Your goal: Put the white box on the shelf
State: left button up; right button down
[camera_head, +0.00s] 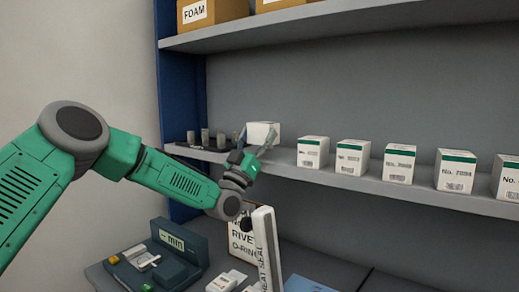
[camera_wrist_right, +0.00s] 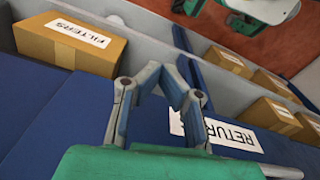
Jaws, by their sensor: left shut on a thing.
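The white box (camera_head: 262,129) is at shelf height in the head view, above the left part of the middle shelf (camera_head: 345,182). My left gripper (camera_head: 256,142) is shut on it, with one finger at each side. The gripper reaches up from below and in front of the shelf edge. I cannot tell whether the box touches the shelf. My right gripper (camera_wrist_right: 162,68) shows only in the right wrist view, with nothing visible between its fingers. Its fingertips lean toward each other, and I cannot tell whether they meet.
Several white boxes with green bands (camera_head: 399,163) stand in a row on the shelf to the right. Small grey cylinders (camera_head: 205,137) stand to the left. A bench below holds a heat sealer (camera_head: 265,245). The right wrist view shows a FILTERS carton (camera_wrist_right: 70,45) and a RETURN label (camera_wrist_right: 222,132).

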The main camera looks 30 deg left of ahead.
aim_at(259, 159)
pick_arm(q)
jog(key=f, duration=0.2)
jog(key=a+f, duration=0.1)
jog(key=f, duration=0.1)
jog(key=shift+b, duration=0.4)
jog(key=shift+s+d+r, duration=0.1)
jog(key=shift+d+r, duration=0.15)
jog(key=shift+d, duration=0.3)
jog(key=shift+d+f, duration=0.15)
jog(key=shift+f, duration=0.05)
jog(key=shift+f+b, duration=0.2)
jog(key=shift+b, duration=0.25)
jog(key=o, duration=1.2)
jog(key=shift+s+f, duration=0.1)
jog(key=shift+o, duration=1.4)
jog(key=shift+a+f, duration=0.1)
jog(key=shift+a, duration=0.15)
pick_arm(e)
jog(key=shift+a+f, duration=0.1)
jog(key=shift+f, duration=0.8)
